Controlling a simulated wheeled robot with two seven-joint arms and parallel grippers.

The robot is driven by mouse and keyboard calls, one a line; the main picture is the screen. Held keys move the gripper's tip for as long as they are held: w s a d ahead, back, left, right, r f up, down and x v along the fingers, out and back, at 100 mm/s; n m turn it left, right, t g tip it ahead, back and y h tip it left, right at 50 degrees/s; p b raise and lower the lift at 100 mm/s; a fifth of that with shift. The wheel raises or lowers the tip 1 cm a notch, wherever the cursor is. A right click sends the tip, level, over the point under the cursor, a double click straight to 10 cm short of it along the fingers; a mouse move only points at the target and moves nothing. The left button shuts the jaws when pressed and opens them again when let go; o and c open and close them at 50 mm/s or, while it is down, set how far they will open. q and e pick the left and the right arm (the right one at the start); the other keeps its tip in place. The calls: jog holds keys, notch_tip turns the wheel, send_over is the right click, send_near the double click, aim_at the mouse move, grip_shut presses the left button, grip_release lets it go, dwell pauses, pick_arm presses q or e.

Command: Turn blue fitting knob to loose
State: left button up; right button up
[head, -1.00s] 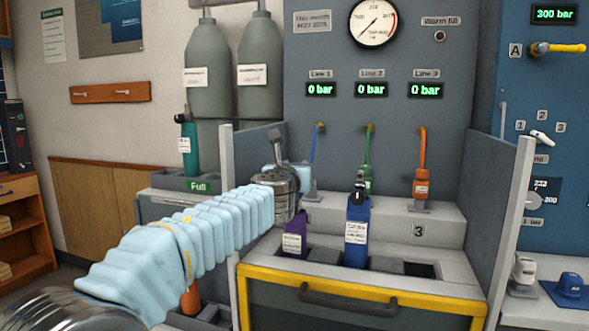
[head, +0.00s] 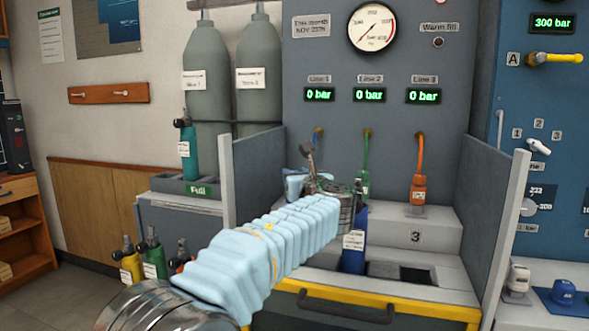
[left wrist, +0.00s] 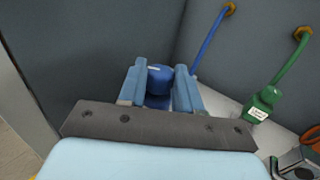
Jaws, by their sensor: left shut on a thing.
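The blue fitting knob (left wrist: 160,78) stands between the two light-blue fingers of my left gripper (left wrist: 161,88) in the left wrist view, which are shut on it. A pale line marks the top of the knob. In the head view my left gripper (head: 296,184) is at the lower end of the blue hose (head: 317,147), below Line 1. My wrist and fingers hide the blue fitting there. My right gripper is in neither view.
The green fitting (left wrist: 264,103) and hose stand right of the knob; the orange fitting (head: 418,190) is further right. A blue cylinder (head: 353,255) stands behind my left arm. Grey side panels (head: 495,220) flank the bench. The Line 1, 2 and 3 displays read 0 bar.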

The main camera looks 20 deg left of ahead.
pick_arm(q)
jog(key=shift+w+d+n+g+y, duration=0.15)
jog(key=shift+n+g+y, duration=0.7)
jog(key=shift+y, duration=0.25)
jog(key=shift+w+d+n+g+y, duration=0.1)
jog(key=shift+n+g+y, duration=1.55)
jog(key=shift+g, duration=0.5)
jog(key=o, duration=1.1)
jog(key=shift+c, duration=0.2)
